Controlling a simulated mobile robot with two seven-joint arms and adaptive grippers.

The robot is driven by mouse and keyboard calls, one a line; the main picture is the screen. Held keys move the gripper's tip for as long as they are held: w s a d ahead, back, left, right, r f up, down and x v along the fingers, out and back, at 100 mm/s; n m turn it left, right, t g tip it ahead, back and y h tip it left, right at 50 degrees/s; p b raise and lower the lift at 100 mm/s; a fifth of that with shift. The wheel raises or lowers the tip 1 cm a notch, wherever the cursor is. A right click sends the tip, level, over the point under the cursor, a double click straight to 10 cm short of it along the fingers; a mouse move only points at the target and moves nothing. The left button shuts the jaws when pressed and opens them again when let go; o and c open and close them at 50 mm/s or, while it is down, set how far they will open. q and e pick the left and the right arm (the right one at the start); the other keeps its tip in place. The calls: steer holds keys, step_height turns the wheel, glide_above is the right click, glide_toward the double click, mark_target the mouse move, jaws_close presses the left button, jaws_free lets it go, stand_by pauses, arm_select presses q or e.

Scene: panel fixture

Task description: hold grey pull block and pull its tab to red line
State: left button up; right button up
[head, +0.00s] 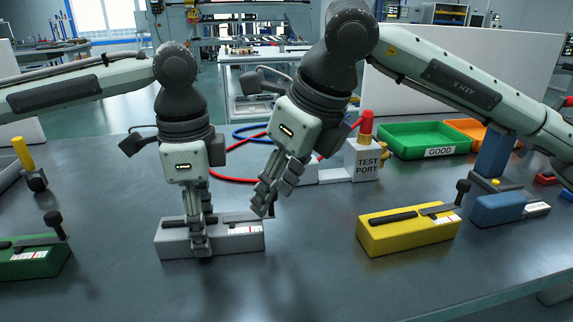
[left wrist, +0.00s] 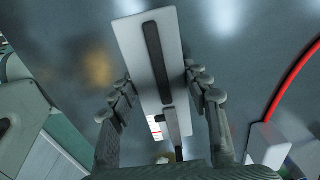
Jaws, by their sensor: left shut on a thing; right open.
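The grey pull block (head: 172,243) sits on the table, below my arms. My left gripper (head: 200,240) comes down from above and is shut across the block's middle. In the left wrist view, the block (left wrist: 131,48) lies between the fingers, with its long black slot and grey tab (left wrist: 172,121) visible. My right gripper (head: 268,198) is open beside the block's right end. It hides much of the tab's upright dark handle; contact cannot be told.
Similar blocks stand around: yellow (head: 405,238) to the right, blue (head: 497,210) farther right, green (head: 35,262) at left. A white test port (head: 366,160) with a red top and cables stands behind. Green (head: 415,137) and orange trays are at back right. The front table is clear.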

steer(key=shift+x, duration=0.8)
steer(key=shift+c, duration=0.5)
jaws_close()
steer(key=shift+w+d, duration=0.1)
steer(key=shift+d, duration=1.2)
steer(key=shift+a, duration=1.25)
steer(key=shift+o, duration=0.4)
jaws_free()
